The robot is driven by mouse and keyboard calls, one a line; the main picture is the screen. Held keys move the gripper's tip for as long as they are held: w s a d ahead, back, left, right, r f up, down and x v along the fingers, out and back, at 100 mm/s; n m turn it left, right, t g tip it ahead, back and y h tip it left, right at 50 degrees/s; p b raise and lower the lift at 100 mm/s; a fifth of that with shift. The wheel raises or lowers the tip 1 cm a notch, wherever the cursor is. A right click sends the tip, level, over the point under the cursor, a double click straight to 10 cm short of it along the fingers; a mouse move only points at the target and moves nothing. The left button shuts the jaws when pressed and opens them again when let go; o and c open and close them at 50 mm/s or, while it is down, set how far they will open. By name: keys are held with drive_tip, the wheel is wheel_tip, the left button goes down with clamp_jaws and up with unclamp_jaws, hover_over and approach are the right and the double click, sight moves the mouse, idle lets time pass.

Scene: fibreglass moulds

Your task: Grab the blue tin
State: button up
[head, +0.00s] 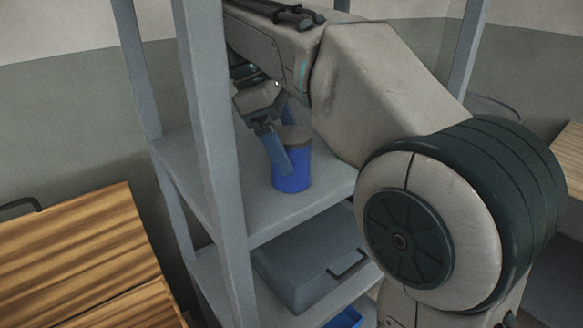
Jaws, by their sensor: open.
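The blue tin (295,177) stands upright on the upper visible shelf (270,217) of a grey rack, near the shelf's middle. It has a brownish-grey top. My gripper (279,146) is at the tin, pointing down. One blue-grey finger lies in front of the tin's left side, and part of the other shows behind its top edge. The jaws are open, with the tin's upper part seeming to lie between them. I cannot tell whether either finger touches it. My arm reaches in from the right and hides the back right of the shelf.
Grey rack posts (210,120) rise close to the left of my gripper. A wooden surface (75,260) is at the left. The shelf left of the tin is clear.

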sight(295, 159)
drive_tip(key=b+x, duration=0.1)
drive_tip(key=x, duration=0.2)
drive_tip(key=shift+d+f, duration=0.15)
drive_tip(key=shift+f, duration=0.2)
drive_tip(key=c, duration=1.2)
drive_tip(key=shift+r, duration=0.1)
